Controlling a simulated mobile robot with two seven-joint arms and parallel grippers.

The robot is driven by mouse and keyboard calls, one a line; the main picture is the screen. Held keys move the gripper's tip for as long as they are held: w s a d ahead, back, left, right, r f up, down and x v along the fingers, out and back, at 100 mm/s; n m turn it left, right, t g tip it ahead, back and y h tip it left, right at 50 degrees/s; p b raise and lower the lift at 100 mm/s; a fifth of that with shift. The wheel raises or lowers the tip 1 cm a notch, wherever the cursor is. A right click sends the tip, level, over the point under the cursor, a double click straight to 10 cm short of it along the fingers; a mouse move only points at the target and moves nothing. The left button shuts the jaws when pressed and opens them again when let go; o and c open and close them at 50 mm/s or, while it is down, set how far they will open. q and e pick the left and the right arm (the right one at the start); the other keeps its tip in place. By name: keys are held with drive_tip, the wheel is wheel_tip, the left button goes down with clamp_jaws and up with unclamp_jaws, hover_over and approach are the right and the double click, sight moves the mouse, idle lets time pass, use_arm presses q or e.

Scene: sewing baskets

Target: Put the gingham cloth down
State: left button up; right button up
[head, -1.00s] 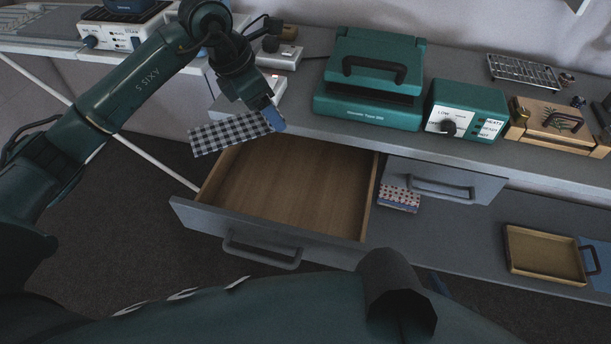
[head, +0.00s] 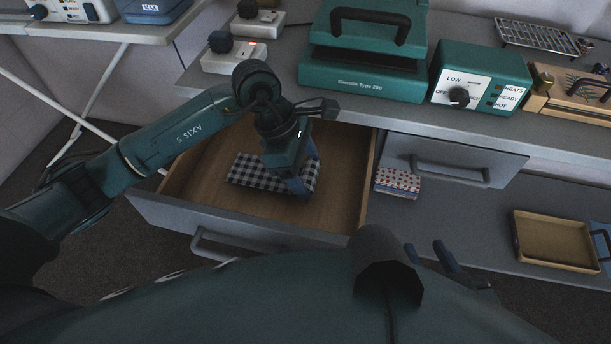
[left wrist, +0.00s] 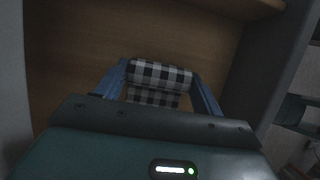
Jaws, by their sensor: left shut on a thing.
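The black-and-white gingham cloth (head: 252,171) is inside the open drawer, low over or on its wooden floor; I cannot tell whether it touches. My left gripper (head: 297,184) reaches down into the drawer and is shut on the cloth near its right end. In the left wrist view the cloth (left wrist: 160,76) lies between the two blue fingers of the left gripper (left wrist: 160,85), in front of brown wood. The open drawer (head: 335,195) has a wooden inside and a grey front. My right gripper (head: 434,256) shows at the bottom, its two fingers apart and empty.
A folded patterned cloth (head: 397,182) lies on the lower shelf right of the drawer. A wooden tray (head: 555,240) stands at the right. A green press (head: 365,55) and control box (head: 468,85) stand on the worktop.

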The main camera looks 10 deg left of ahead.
use_arm(q)
wheel_tip(320, 180, down, 3)
drive_tip(key=shift+r, duration=0.2)
drive_tip(key=shift+f+b, duration=0.1)
drive_tip(key=shift+b, duration=0.2)
drive_tip(key=o, duration=0.9)
drive_tip(key=shift+o, duration=0.2)
